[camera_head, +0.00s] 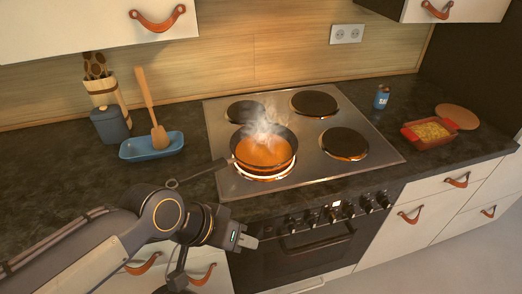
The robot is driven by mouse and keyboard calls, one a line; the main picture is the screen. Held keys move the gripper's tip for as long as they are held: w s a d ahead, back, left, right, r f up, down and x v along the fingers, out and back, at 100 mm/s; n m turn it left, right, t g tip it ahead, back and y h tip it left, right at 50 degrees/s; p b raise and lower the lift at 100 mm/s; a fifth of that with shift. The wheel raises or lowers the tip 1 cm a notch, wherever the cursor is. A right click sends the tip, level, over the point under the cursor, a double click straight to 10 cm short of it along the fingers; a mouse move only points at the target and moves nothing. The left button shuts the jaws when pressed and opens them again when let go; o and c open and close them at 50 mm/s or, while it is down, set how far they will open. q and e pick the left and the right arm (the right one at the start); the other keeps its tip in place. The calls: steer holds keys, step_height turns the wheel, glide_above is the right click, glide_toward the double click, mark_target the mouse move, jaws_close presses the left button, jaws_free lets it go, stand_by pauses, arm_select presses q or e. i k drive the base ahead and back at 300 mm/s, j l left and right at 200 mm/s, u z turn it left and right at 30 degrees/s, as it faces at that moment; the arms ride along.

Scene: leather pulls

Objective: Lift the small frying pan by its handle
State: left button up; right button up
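The small frying pan (265,152) sits on the front left burner, which glows orange. It holds an orange-brown content, and steam rises from it. Its dark handle (200,172) points left and slightly toward me, past the hob's edge over the counter. My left gripper (250,242) is in front of the counter edge, near the oven's left side. It is nearer to me than the handle and apart from it. I cannot tell whether its fingers are open or shut. My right gripper is not in view.
A blue spoon rest (135,149) with a wooden spatula (148,100) stands left of the hob (300,174). A dark blue jar (110,126) and utensil holder are behind. A salt shaker (382,97) and food dish (430,133) stand right. Oven knobs (334,213) line the front.

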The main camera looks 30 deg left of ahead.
mark_target(263, 142)
steer(key=i+l, duration=0.25)
steer(key=i+l+u, duration=0.15)
steer(key=u, duration=0.2)
steer(key=i+l+u, duration=0.1)
steer(key=l+u, duration=0.3)
steer(key=i+l+u, duration=0.1)
steer(key=l+u, duration=0.25)
steer(key=u, duration=0.55)
